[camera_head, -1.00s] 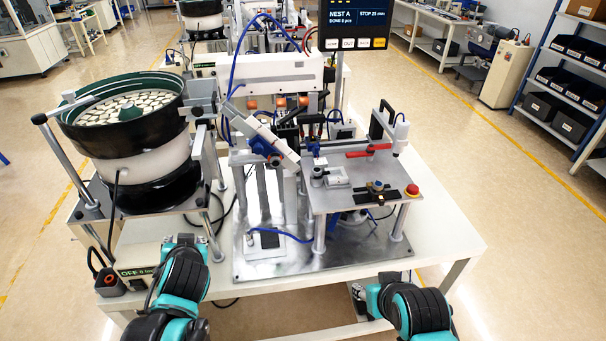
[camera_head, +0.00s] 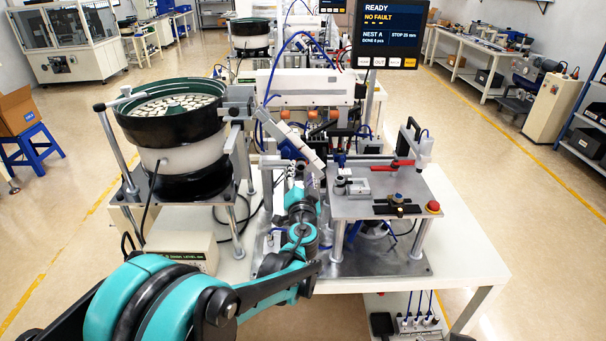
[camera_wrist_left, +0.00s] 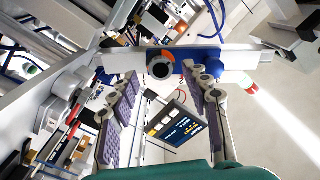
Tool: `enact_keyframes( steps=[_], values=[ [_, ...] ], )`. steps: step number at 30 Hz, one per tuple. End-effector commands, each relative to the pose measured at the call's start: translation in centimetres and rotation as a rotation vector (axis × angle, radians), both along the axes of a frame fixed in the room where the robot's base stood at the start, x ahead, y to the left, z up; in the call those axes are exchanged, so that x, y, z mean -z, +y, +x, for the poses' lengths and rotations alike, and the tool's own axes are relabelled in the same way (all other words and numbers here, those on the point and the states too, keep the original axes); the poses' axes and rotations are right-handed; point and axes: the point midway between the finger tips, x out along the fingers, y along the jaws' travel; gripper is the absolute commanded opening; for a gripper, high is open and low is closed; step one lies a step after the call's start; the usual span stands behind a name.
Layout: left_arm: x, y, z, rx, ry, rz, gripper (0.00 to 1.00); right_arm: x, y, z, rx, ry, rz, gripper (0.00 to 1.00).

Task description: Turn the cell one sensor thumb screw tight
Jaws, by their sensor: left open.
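In the left wrist view a round grey knob (camera_wrist_left: 160,65) with a dark centre and an orange-red arc sits on a white rail (camera_wrist_left: 120,60). It looks like the sensor thumb screw. A blue rounded part (camera_wrist_left: 213,68) is just right of it on the same rail. My left gripper (camera_wrist_left: 162,82) is open, its two grey-padded fingers either side of the knob; I cannot tell whether they touch it. In the head view my left gripper (camera_head: 304,180) is at the lower end of the white sloping track (camera_head: 303,146), and my arm hides the knob. My right gripper is not in view.
The bowl feeder (camera_head: 170,115) stands left of the track. A raised plate (camera_head: 385,200) with a red lever (camera_head: 392,165) and red button (camera_head: 433,207) is close on the right. The screen (camera_head: 392,32) reads READY, NO FAULT. The white tabletop's right side is clear.

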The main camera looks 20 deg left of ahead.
Motion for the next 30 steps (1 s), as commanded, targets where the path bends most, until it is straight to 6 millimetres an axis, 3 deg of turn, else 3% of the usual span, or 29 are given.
enact_keyframes(
  steps=[6,14,19,30],
  values=[
    [0.0,0.5,1.8,0.000,0.000,0.000,0.48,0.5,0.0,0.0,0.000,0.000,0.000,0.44],
    [0.0,0.6,1.9,0.000,0.000,0.000,0.48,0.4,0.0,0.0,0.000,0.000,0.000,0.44],
    [0.0,0.5,1.9,0.000,0.000,0.000,0.03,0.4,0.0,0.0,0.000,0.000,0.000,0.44],
    [0.0,0.5,1.9,0.000,0.008,0.027,0.00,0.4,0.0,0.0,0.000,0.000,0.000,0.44]
  ],
)
